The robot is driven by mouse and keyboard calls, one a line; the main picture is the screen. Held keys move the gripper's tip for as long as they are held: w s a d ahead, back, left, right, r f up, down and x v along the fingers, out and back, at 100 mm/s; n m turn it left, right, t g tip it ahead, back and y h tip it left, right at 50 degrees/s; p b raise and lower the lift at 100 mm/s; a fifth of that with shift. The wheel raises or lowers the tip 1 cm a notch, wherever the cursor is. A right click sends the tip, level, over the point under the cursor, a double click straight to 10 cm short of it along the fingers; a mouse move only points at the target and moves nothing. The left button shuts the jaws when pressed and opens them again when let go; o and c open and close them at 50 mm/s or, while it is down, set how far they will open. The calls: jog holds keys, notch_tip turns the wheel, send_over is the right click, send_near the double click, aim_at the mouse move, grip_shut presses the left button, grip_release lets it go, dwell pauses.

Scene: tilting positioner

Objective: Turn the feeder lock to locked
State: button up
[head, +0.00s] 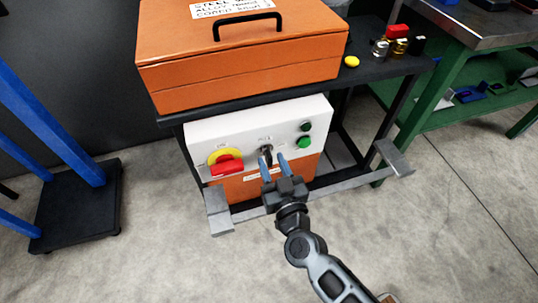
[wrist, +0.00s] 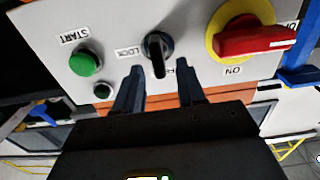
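The feeder lock is a black rotary knob (head: 266,152) on the white front panel, between the red-and-yellow switch and the green buttons. In the wrist view the knob (wrist: 158,55) stands close ahead, its bar roughly upright in the picture, with a LOCK label (wrist: 129,52) beside it. My gripper (head: 273,161) is open in front of the panel. In the wrist view its two blue-grey fingers (wrist: 160,75) are spread to either side of the knob's lower end, with nothing held. I cannot tell whether they touch the knob.
A red handle on a yellow disc (head: 226,162) sits left of the knob, and a green button (head: 304,143) sits right. An orange box (head: 240,60) rests above the panel. A grey bar (head: 345,185) runs low in front. Open floor lies nearer.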

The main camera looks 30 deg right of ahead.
aim_at(271, 160)
jog(key=shift+w+d, duration=0.15)
jog(key=shift+w, duration=0.65)
jog(key=shift+w+d, duration=0.15)
jog(key=shift+w, duration=0.6)
grip_shut()
